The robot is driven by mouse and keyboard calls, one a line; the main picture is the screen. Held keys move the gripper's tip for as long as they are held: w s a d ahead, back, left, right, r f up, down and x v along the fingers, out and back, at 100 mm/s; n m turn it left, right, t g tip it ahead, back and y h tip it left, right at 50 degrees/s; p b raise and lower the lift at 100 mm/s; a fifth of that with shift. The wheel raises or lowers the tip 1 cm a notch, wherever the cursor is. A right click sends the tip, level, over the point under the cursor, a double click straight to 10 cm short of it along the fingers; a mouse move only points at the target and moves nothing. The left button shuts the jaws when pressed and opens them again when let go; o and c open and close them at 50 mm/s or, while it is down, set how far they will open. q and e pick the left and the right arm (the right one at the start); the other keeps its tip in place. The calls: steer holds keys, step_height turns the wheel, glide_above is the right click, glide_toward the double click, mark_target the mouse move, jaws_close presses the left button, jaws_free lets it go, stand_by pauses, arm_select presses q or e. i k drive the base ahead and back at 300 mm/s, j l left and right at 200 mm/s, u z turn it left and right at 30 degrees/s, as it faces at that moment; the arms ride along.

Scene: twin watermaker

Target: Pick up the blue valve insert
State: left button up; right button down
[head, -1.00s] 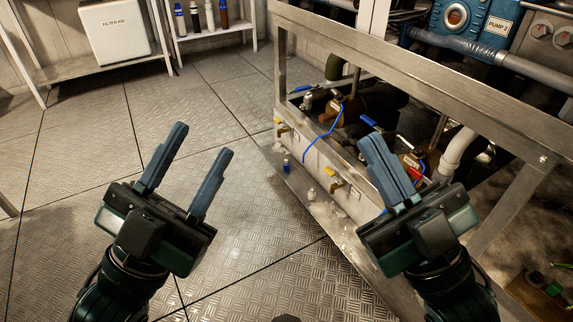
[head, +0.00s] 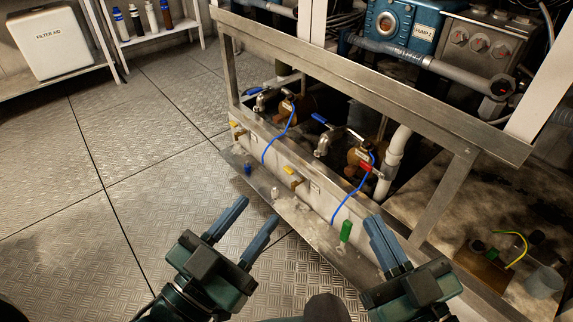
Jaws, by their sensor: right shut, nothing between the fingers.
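A small blue piece (head: 248,168), which looks like the blue valve insert, stands on the low metal ledge at the foot of the frame, left of centre. It is too small to make out in detail. My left gripper (head: 258,207) is open and empty, its fingers pointing up the picture below the blue piece and apart from it. My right gripper (head: 375,217) is shut and empty, further right, in front of the frame's lower side.
A small pale piece (head: 275,194) and a green piece (head: 346,231) stand along the same ledge (head: 308,217). Yellow-handled valves (head: 290,171) stick out above it. A steel rail (head: 370,85) crosses over the pipes. The floor at left (head: 150,180) is clear.

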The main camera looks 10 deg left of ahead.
mark_target(247, 167)
steer(key=i+j+z, duration=0.1)
steer(key=j+z, duration=1)
steer(key=j, duration=0.3)
steer(key=k+j+z, duration=0.15)
steer(key=j, duration=0.35)
steer(key=i+j, duration=0.25)
steer(key=j, duration=0.15)
steer(key=i+j, duration=0.2)
steer(key=j, duration=0.25)
steer(key=i, duration=0.35)
